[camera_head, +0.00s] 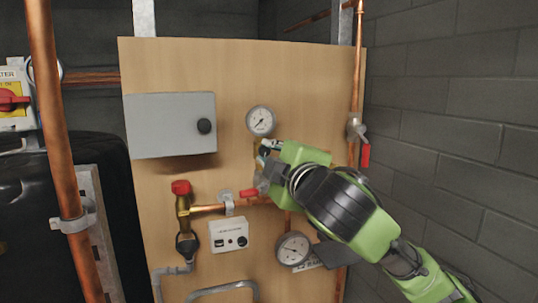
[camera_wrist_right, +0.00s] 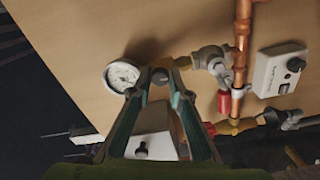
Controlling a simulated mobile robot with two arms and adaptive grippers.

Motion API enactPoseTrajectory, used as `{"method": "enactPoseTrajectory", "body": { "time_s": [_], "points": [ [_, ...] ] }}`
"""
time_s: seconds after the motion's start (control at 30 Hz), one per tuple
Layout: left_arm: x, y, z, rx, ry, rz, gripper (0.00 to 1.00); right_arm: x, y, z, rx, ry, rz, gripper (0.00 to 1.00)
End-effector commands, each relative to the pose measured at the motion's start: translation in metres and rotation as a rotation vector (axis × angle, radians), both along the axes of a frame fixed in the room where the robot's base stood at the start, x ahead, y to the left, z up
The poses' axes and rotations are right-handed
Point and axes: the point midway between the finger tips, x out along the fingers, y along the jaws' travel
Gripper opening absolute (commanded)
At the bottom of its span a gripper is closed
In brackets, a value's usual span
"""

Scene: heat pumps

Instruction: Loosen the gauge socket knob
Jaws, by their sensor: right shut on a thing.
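The upper pressure gauge (camera_head: 261,121) is round with a white face and is fixed to the wooden board. Its brass socket (camera_head: 256,146) shows just below it, mostly hidden by my right gripper (camera_head: 266,153). In the right wrist view the same gauge (camera_wrist_right: 123,76) is left of the fingertips. There my right gripper (camera_wrist_right: 161,79) has its two fingertips on either side of the small dark gauge socket knob (camera_wrist_right: 160,75), shut on it. The knob is hidden in the head view. My left gripper is in neither view.
A red-handled valve (camera_head: 249,193) is just below the gripper. A lower gauge (camera_head: 293,249), a grey box (camera_head: 171,125), a red-capped valve (camera_head: 181,188) and a white control box (camera_head: 229,235) are on the board. A copper pipe (camera_head: 356,80) and block wall (camera_head: 450,120) bound the right.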

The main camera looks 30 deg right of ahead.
Motion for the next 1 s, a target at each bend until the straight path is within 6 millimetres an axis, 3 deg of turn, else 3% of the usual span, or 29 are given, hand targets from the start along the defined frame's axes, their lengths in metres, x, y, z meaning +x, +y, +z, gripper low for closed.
{"method": "enactPoseTrajectory", "body": {
  "time_s": [1.0],
  "points": [
    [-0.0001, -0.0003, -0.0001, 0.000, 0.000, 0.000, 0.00, 0.0000, 0.0002, 0.0016, -0.939, 0.225, -0.001, 0.00]
  ]
}}
